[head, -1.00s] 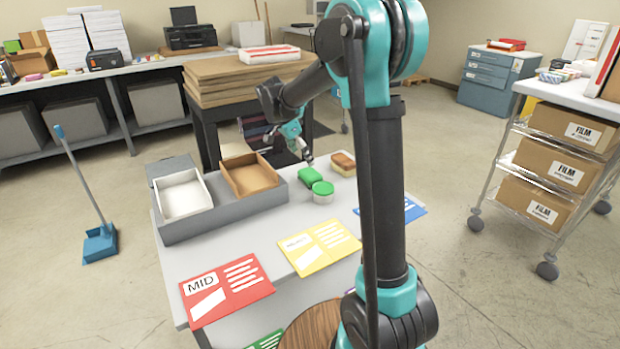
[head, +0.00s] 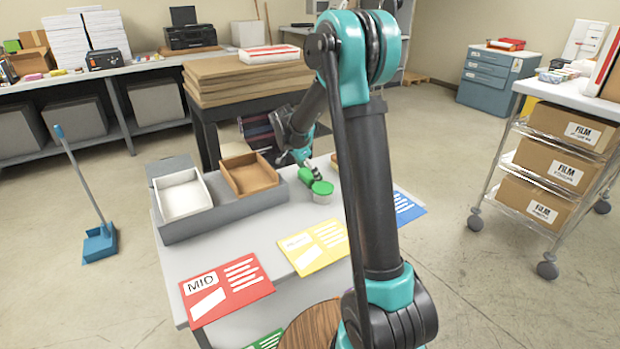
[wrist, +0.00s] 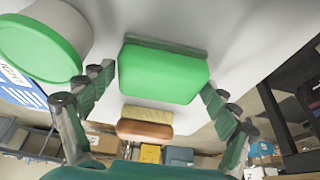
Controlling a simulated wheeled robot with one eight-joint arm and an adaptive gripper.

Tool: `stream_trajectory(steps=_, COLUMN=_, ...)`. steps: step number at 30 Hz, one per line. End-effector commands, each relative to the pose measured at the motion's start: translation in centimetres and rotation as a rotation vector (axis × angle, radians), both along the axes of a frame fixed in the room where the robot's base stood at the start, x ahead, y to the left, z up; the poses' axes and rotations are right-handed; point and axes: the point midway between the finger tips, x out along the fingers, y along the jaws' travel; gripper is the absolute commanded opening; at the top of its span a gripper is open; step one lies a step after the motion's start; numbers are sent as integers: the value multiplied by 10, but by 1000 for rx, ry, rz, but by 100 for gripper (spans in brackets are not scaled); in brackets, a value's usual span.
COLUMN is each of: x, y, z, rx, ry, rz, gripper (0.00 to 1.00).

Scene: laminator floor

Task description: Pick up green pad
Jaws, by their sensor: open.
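The green pad (wrist: 165,72) is a rounded green block with a darker green layer along one edge. In the wrist view it lies between the two spread fingers of my gripper (wrist: 155,88), with no clear contact. In the head view the pad (head: 305,174) sits on the grey table (head: 240,240), partly covered by my gripper (head: 308,163), which is right over it. The gripper is open and empty.
A white tub with a green lid (head: 322,190) stands close beside the pad, and also shows in the wrist view (wrist: 40,45). A brown and yellow sponge (wrist: 145,122) lies beyond the pad. A grey tray (head: 215,222) holds white and brown boxes.

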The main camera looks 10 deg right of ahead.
Motion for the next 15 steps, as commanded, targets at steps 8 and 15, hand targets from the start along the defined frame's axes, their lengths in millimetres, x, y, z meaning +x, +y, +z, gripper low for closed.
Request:
stream_trajectory(steps=8, x=0, y=0, z=0, rx=0, ry=0, rz=0, gripper=66)
stream_trajectory(steps=15, x=0, y=0, z=0, rx=0, ry=0, rz=0, gripper=48)
